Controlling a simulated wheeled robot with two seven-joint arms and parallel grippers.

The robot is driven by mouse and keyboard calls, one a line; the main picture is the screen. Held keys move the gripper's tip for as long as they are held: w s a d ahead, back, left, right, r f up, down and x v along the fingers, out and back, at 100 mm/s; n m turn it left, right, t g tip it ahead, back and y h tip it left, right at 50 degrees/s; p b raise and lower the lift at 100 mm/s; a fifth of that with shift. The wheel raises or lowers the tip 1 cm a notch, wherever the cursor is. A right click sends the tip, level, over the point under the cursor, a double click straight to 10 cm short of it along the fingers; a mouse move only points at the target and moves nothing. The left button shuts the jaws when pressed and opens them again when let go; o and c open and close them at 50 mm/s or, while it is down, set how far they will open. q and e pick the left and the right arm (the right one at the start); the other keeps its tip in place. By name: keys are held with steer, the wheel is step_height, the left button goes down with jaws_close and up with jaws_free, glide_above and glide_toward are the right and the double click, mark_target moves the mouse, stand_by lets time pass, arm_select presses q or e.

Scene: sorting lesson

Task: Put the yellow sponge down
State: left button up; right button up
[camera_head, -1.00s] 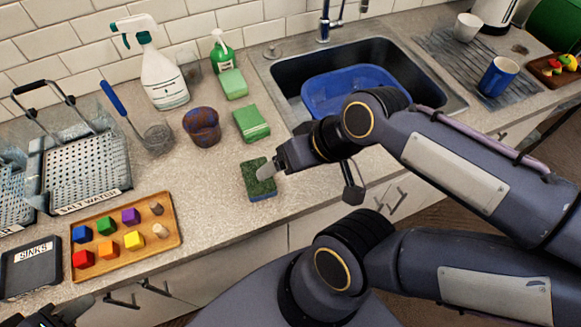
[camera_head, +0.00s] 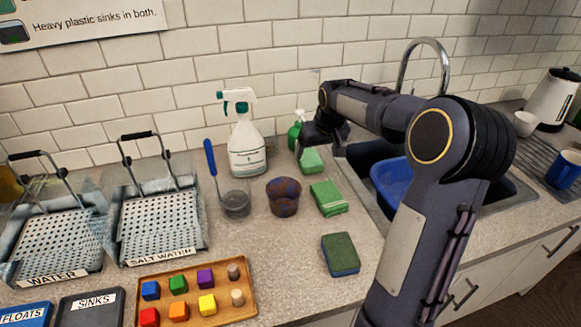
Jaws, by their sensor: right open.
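I see no clearly yellow sponge on the counter. A sponge with a dark green top and blue base (camera_head: 341,254) lies flat near the counter's front. A green sponge (camera_head: 328,197) lies behind it, and another green sponge (camera_head: 312,160) is farther back by the small green spray bottle (camera_head: 296,131). My right gripper (camera_head: 318,149) is open near the back green sponge and the small bottle, with no object visible in it. Whether it touches them is hard to tell. A yellowish thing (camera_head: 9,186) at the left edge is cut off. My left gripper is out of view.
A wooden tray of coloured blocks (camera_head: 247,313) sits at the front. Perforated baskets (camera_head: 158,228) stand left. A large spray bottle (camera_head: 245,140), a strainer (camera_head: 236,203) and a patterned cup (camera_head: 284,198) are mid-counter. The sink with a blue basin (camera_head: 391,186) is behind my right arm.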

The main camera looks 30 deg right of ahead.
mark_target(312, 162)
steer(key=x, duration=0.3)
steer(key=p+x, duration=0.1)
steer(key=x, duration=0.5)
steer(key=shift+w+d, duration=0.4)
steer(key=shift+r, duration=0.1)
steer(key=c, duration=1.1)
steer(key=shift+c, duration=0.2)
